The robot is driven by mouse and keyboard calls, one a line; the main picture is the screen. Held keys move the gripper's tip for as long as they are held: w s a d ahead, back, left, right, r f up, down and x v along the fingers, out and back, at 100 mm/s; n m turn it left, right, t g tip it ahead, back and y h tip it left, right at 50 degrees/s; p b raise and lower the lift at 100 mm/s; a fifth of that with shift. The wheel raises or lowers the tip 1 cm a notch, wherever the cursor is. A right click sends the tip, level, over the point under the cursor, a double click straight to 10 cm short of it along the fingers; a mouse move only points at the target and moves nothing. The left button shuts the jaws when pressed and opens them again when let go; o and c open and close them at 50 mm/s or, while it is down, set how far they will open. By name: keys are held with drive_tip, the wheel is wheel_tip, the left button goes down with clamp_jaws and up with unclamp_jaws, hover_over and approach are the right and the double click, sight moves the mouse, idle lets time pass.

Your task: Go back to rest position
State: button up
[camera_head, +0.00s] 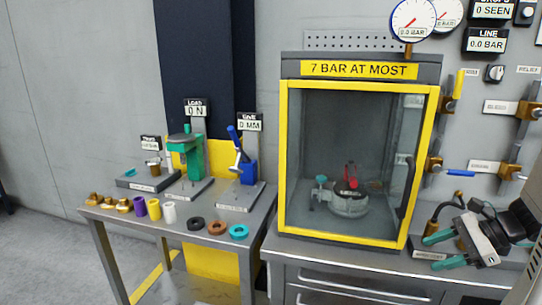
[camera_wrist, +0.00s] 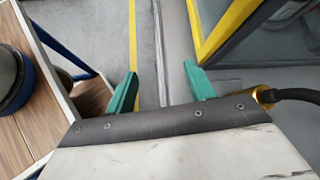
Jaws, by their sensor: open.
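My gripper (camera_head: 451,250) is at the lower right of the head view, in front of the right end of the bench. Its two green fingers stand apart with nothing between them. The wrist view also shows my gripper (camera_wrist: 160,90) open, with grey surface and part of a yellow line behind the gap. The yellow-framed cabinet (camera_head: 283,160) is to the left of my gripper in the head view. Its door looks shut, and a round grey device with red and teal parts (camera_head: 350,203) stands inside.
A side table (camera_head: 180,232) at left holds a green press (camera_head: 190,157), a blue-handled tool (camera_head: 246,168), and several small sleeves and rings. Valves with yellow (camera_head: 459,84) and blue (camera_head: 453,171) handles are on the right wall. A hose (camera_wrist: 295,95) runs close beside my gripper.

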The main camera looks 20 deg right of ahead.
drive_tip(key=s+a+r+n+g+h, duration=0.1)
drive_tip(key=s+a+r+n+h, duration=0.1)
drive_tip(key=a+n, duration=0.5)
drive_tip(key=s+a+r+n+g+h, duration=0.2)
drive_tip(key=s+a+r+n+h, duration=0.1)
drive_tip(key=a+n, duration=0.5)
drive_tip(key=s+a+r+n+g+h, duration=0.2)
drive_tip(key=s+a+r+n, duration=0.3)
drive_tip(key=a, duration=0.6)
drive_tip(key=shift+r+n+h, duration=0.5)
drive_tip(key=shift+r+n, duration=0.05)
drive_tip(key=shift+n, duration=0.65)
